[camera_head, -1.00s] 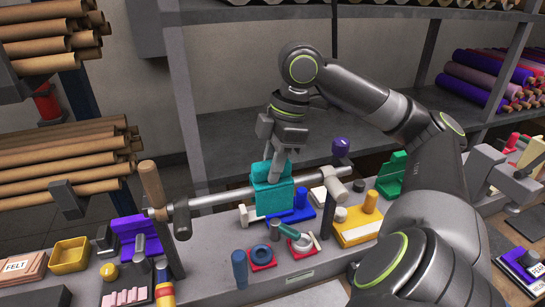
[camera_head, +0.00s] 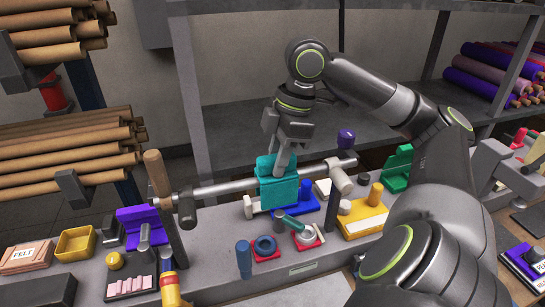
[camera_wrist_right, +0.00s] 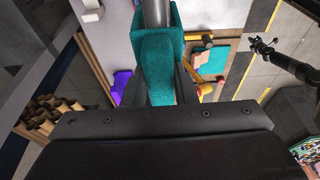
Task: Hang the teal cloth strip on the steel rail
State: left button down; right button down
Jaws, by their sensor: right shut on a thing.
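The teal cloth strip (camera_head: 278,190) is at the steel rail (camera_head: 224,187), toward its right half. It covers a stretch of the rail from the front, and the rail shows on both sides of it. My right gripper (camera_head: 284,163) comes down from above and is shut on the strip's upper part. The wrist view shows the strip (camera_wrist_right: 158,75) between the dark fingers. A grey piece shows between teal edges at the top of that view; I cannot tell whether it is the rail. The strip's back side is hidden in the head view. My left gripper is not in view.
A wooden post (camera_head: 158,175) stands by the rail's left end.

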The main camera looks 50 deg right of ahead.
dwell(0.6)
jog(key=c, duration=1.1)
grip_release()
jog(key=p+v, duration=0.4)
jog(key=v, duration=1.3)
jog(key=shift+r, duration=0.2)
jog(key=shift+w+d, duration=0.1)
jog(key=shift+d, duration=0.05)
